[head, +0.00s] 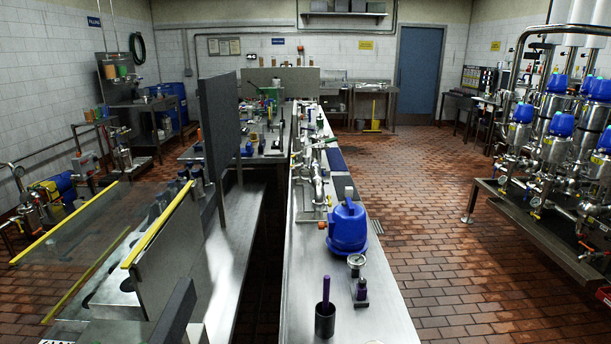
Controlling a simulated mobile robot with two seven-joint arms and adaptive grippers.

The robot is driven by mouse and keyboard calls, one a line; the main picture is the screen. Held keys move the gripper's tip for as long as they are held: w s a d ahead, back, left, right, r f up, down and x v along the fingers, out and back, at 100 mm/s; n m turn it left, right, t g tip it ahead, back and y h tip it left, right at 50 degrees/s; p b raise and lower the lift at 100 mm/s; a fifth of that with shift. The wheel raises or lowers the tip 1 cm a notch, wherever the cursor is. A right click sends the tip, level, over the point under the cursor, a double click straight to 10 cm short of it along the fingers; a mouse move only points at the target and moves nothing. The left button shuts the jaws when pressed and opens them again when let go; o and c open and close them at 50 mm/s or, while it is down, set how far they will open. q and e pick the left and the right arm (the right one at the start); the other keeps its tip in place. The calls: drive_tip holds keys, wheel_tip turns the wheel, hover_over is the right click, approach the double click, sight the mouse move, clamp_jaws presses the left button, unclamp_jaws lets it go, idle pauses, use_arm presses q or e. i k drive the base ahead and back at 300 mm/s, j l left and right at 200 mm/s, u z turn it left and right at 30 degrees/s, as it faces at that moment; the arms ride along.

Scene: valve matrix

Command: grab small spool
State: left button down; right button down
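I cannot pick out the small spool for certain at this distance. Steel pipe and fitting pieces (309,180) stand along the left side of the long steel bench (345,293); some of them could be spools, but they are too small to tell. A blue-capped unit (347,228) with an orange end sits on the bench nearer to me. Neither of my grippers shows in the head view.
A dark cup (325,321) with a purple-handled tool and a small gauge (356,263) stand at the bench's near end. Blue-topped valves (559,123) fill a rack at right. Open tiled floor (430,220) lies between bench and rack.

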sight(316, 168)
drive_tip(key=z, duration=1.05)
drive_tip(key=i+l+z, duration=0.2)
drive_tip(key=l, duration=0.2)
drive_tip(key=l+z, duration=0.25)
drive_tip(key=l, duration=0.15)
drive_tip(key=i+l+z, duration=0.1)
drive_tip(key=i+l, duration=0.2)
drive_tip(key=l, duration=0.15)
drive_tip(key=i+l+z, duration=0.1)
drive_tip(key=i+l, duration=0.2)
drive_tip(key=l, duration=0.15)
drive_tip(key=i+l+u, duration=0.1)
drive_tip(key=i, duration=0.3)
drive_tip(key=i+l, duration=0.25)
drive_tip(key=i, duration=0.15)
drive_tip(key=i+l+u, duration=0.15)
drive_tip(key=i, duration=0.25)
drive_tip(key=i+j+u, duration=0.1)
drive_tip(key=i+u, duration=1.35)
drive_tip(key=i, duration=0.3)
drive_tip(key=i+l+u, duration=0.2)
drive_tip(key=i+u, duration=0.15)
drive_tip(key=i, duration=0.25)
drive_tip(key=i+l+u, duration=0.2)
drive_tip(key=i+u, duration=0.25)
drive_tip(key=i+l+u, duration=0.35)
drive_tip(key=u, duration=0.15)
